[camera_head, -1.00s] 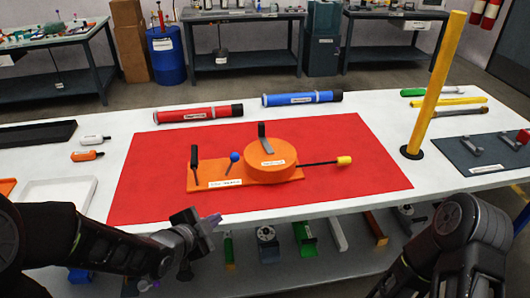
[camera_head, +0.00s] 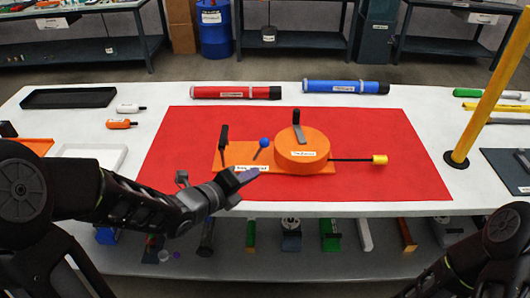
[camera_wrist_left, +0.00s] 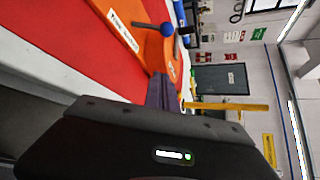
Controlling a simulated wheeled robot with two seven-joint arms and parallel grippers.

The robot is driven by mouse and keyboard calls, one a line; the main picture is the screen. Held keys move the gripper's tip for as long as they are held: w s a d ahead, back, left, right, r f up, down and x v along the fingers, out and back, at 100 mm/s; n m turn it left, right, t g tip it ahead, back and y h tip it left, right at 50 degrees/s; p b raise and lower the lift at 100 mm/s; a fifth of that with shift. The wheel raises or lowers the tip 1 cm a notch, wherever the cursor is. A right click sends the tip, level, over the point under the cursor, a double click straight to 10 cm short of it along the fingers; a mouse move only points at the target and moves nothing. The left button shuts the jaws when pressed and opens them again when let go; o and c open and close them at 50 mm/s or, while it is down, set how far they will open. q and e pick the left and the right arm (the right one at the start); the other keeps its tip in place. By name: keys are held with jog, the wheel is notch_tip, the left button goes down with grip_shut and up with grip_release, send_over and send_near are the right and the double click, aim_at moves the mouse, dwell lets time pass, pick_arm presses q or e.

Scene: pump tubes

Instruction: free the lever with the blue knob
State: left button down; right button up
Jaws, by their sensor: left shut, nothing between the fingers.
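The orange pump (camera_head: 300,153) sits on a red mat (camera_head: 190,150). The lever with the blue knob (camera_head: 264,142) rises from its flat orange base, between a black-handled lever (camera_head: 223,135) and the round body. My left gripper (camera_head: 250,174) is shut and empty just in front of the base's front edge, below the blue knob in the picture. In the left wrist view its purple fingers (camera_wrist_left: 160,92) point toward the pump, with the blue knob (camera_wrist_left: 167,29) above them and apart. My right gripper is out of view.
A grey lever (camera_head: 298,128) stands on the pump's round body, and a rod with a yellow end (camera_head: 379,160) sticks out to the right. Red (camera_head: 236,92) and blue (camera_head: 345,87) tubes lie behind. A yellow post (camera_head: 485,100) stands at right. The mat's front right is clear.

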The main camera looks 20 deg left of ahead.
aim_at(259, 150)
pick_arm(q)
jog(key=shift+w+d+f, duration=0.2)
jog(key=shift+w+f, duration=0.05)
jog(key=shift+w, duration=0.2)
jog(key=b+x, duration=0.1)
jog(key=x, duration=0.7)
jog(key=shift+w+f, duration=0.15)
jog(key=shift+w, duration=0.1)
jog(key=shift+w+a+r+p, duration=0.45)
jog(key=shift+w+a, duration=0.3)
jog(key=shift+w, duration=0.2)
jog(key=shift+w+a+r, duration=0.2)
jog(key=shift+w+a, duration=0.3)
jog(key=shift+a+b, duration=0.2)
jog(key=shift+b, duration=0.35)
